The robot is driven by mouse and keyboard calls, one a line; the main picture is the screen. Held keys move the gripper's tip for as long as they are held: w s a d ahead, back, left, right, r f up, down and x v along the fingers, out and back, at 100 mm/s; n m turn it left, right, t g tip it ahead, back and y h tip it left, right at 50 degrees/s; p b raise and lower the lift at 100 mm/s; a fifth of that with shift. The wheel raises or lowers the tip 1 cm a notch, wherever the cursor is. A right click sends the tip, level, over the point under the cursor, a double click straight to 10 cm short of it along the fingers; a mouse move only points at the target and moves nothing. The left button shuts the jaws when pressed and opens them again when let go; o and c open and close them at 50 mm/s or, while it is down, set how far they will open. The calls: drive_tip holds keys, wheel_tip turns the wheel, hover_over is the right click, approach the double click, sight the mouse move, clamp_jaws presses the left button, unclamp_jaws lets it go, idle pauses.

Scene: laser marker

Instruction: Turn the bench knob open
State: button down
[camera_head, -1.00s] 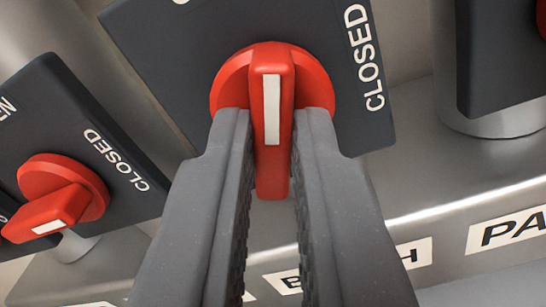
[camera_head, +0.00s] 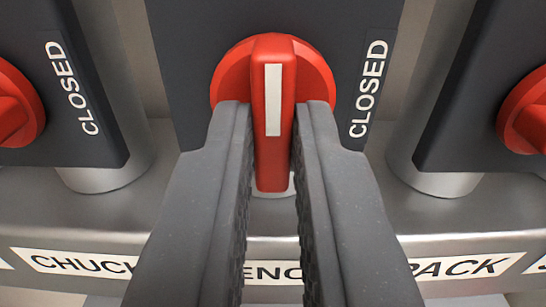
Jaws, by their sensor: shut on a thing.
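The bench knob (camera_head: 273,165) is a red round knob with a raised grip bar and a white stripe, on a dark square plate (camera_head: 185,60) in the middle of the view. Its bar stands upright in the picture, in line with the plate. The word CLOSED is on the plate to the right of the knob. My gripper (camera_head: 272,118) comes from below, with one grey finger on each side of the bar, and is shut on it. The label under it (camera_head: 270,272) reads ENC, the rest hidden by my fingers.
A red knob (camera_head: 15,105) on a dark plate marked CLOSED is at the left, above a CHUCK label. Another red knob (camera_head: 528,115) is at the right, partly cut off. A grey metal rail (camera_head: 95,215) runs below, with a PACK label (camera_head: 465,268).

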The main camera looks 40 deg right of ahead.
drive_tip(key=shift+d+f, duration=0.1)
drive_tip(key=shift+f, duration=0.1)
drive_tip(key=c, duration=1.5)
unclamp_jaws()
drive_tip(key=shift+r, duration=0.1)
drive_tip(key=shift+s, duration=0.1)
drive_tip(key=shift+b+v, duration=4.75)
drive_tip(key=shift+v, duration=2.05)
